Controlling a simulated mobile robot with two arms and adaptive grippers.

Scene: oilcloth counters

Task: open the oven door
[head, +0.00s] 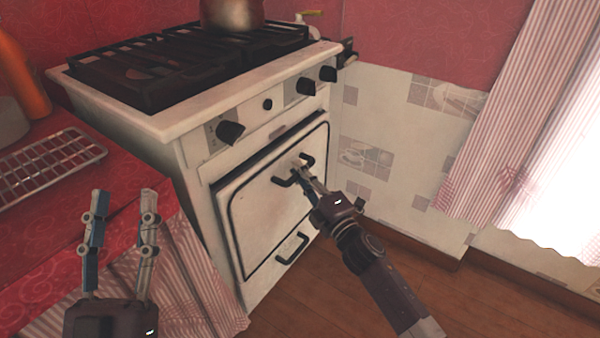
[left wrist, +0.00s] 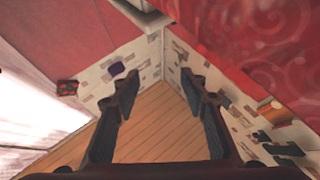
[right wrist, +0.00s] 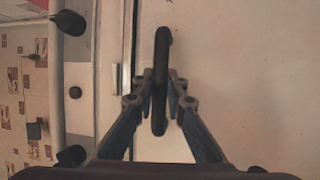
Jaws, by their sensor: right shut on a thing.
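The white oven (head: 230,215) has a front door (head: 262,205) outlined by a dark line. A dark gap shows along the door's top edge, so the door seems slightly tilted out from the body. The dark door handle (head: 283,181) is near the top of the door; it also shows in the right wrist view (right wrist: 161,50). My right gripper (head: 304,170) is at this handle, its fingers shut around the bar. My left gripper (head: 121,200) is open and empty, raised beside the red counter, apart from the oven.
A second handle (head: 292,248) sits low on the oven front. Black knobs (head: 230,132) line the panel above the door. A pot (head: 232,14) stands on the hob. A wire rack (head: 45,165) lies on the red counter (head: 60,220). The wooden floor (head: 420,290) at right is clear.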

